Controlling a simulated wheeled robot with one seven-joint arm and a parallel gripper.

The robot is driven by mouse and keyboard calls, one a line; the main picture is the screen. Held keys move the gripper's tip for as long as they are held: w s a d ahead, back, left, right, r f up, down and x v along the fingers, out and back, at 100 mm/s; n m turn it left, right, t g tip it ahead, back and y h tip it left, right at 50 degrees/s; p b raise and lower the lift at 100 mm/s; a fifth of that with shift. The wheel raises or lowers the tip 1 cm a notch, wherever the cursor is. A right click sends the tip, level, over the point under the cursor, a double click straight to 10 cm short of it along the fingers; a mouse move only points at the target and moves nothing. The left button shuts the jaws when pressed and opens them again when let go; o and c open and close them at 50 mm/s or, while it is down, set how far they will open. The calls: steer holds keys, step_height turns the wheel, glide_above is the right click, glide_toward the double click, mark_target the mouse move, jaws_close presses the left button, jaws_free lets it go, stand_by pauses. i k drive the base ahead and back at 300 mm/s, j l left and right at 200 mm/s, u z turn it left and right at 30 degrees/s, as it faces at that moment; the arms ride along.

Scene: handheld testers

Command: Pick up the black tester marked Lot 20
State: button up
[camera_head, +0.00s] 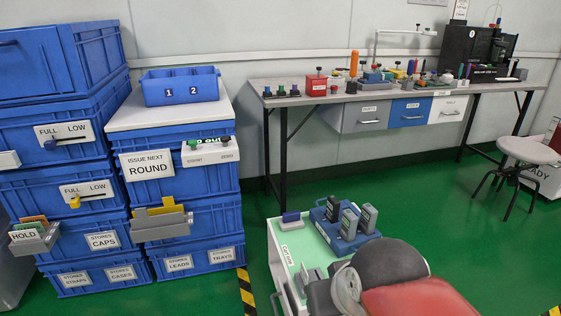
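Several handheld testers stand on a small cart at the lower middle. Three dark grey or black upright ones, a left one (332,210), a middle one (349,224) and a right one (368,218), stand in a blue holder (326,230). Their markings are too small to read, so I cannot tell which is Lot 20. My red and black arm covers the front right of the cart. My gripper's fingers cannot be made out.
Blue storage crates (65,130) stand at left. A long workbench (290,97) runs along the wall. A stool (527,150) stands at right; green floor is clear between.

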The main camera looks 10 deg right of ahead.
mark_target(333, 205)
steer(key=i+l+u, duration=0.15)
steer(key=i+l, duration=0.5)
steer(key=l, duration=0.15)
